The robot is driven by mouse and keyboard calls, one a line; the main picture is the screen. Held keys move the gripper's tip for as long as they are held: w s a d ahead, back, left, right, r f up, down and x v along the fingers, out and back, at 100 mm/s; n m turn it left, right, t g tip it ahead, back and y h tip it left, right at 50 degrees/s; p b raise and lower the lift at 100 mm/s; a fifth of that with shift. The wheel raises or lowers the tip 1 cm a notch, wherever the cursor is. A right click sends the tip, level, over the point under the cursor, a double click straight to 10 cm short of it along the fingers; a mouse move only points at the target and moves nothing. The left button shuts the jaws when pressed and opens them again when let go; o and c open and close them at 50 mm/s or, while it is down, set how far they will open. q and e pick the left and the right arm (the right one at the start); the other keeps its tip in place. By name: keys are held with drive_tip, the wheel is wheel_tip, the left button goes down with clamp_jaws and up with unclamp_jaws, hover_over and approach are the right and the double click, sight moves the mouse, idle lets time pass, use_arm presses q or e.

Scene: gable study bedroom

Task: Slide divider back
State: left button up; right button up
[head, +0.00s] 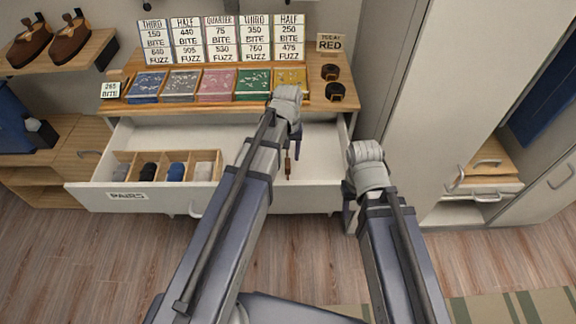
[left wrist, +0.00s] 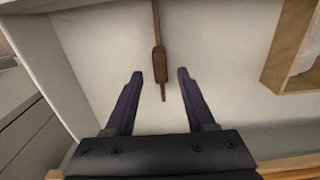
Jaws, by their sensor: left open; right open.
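An open white drawer (head: 237,140) labelled PAIRS has a wooden organiser (head: 205,157) at its left, with several compartments. A thin brown strip with a thicker middle (head: 288,164), which looks like the divider, runs front to back along the drawer floor. In the left wrist view the strip (left wrist: 159,62) lies between the open fingers of my left gripper (left wrist: 160,74), and neither finger visibly touches it. In the head view my left gripper (head: 296,145) points down into the drawer, partly hidden by its arm. My right gripper (head: 348,208) is by the drawer's front right corner, mostly hidden.
The wooden top (head: 315,96) above the drawer holds several coloured trays, price cards and two dark rolled items. The organiser's edge (left wrist: 288,50) is at the right of the left wrist view. A tall cabinet (head: 445,90) stands at the right.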

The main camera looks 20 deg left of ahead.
sight(288, 163)
use_arm(q)
wheel_tip(288, 163, down, 3)
drive_tip(key=shift+f+b, duration=0.15)
drive_tip(key=shift+b, duration=1)
clamp_jaws()
idle(0.5)
